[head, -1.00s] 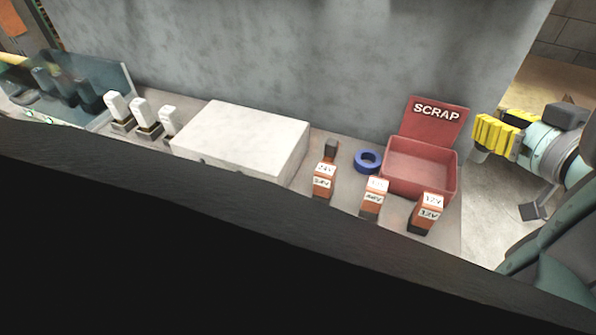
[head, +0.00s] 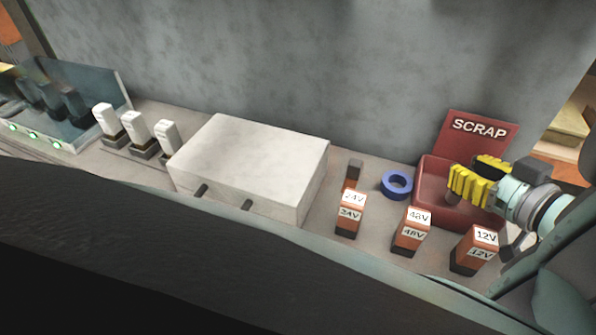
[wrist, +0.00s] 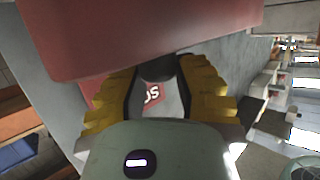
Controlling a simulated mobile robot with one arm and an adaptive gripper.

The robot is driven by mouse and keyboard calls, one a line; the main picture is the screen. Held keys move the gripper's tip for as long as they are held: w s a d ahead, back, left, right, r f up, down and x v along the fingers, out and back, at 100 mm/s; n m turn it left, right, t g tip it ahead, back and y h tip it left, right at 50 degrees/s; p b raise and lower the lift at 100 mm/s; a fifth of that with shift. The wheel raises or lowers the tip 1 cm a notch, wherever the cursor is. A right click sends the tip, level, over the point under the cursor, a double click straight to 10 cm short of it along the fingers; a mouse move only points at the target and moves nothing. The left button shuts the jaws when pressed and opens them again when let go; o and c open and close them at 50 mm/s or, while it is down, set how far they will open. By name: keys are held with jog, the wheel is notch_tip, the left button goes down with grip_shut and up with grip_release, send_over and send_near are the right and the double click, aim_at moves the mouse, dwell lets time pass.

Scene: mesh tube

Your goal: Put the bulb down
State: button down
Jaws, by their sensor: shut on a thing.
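My gripper (head: 470,182) is at the right in the head view, in front of the red SCRAP bin (head: 429,190) and overlapping it in the picture. In the head view a small grey part of the bulb (head: 452,199) shows below the fingers. The bin's red wall (wrist: 150,45) is close beyond the fingertips in the wrist view. I cannot tell whether the bulb touches it.
Several orange blocks, including 24V (head: 350,215), 48V (head: 411,232) and 12V (head: 474,250), stand along the front. A blue tape roll (head: 397,185) sits left of the bin. A white box (head: 250,165) fills the middle; white-topped switches (head: 136,135) stand farther left.

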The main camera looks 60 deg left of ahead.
jog(key=shift+f, duration=0.25)
jog(key=shift+f, duration=0.15)
jog(key=c, duration=0.8)
grip_release()
jog(key=shift+o, duration=0.2)
jog(key=shift+r, duration=0.2)
jog(key=v, duration=1.2)
jog(key=shift+p, duration=0.4)
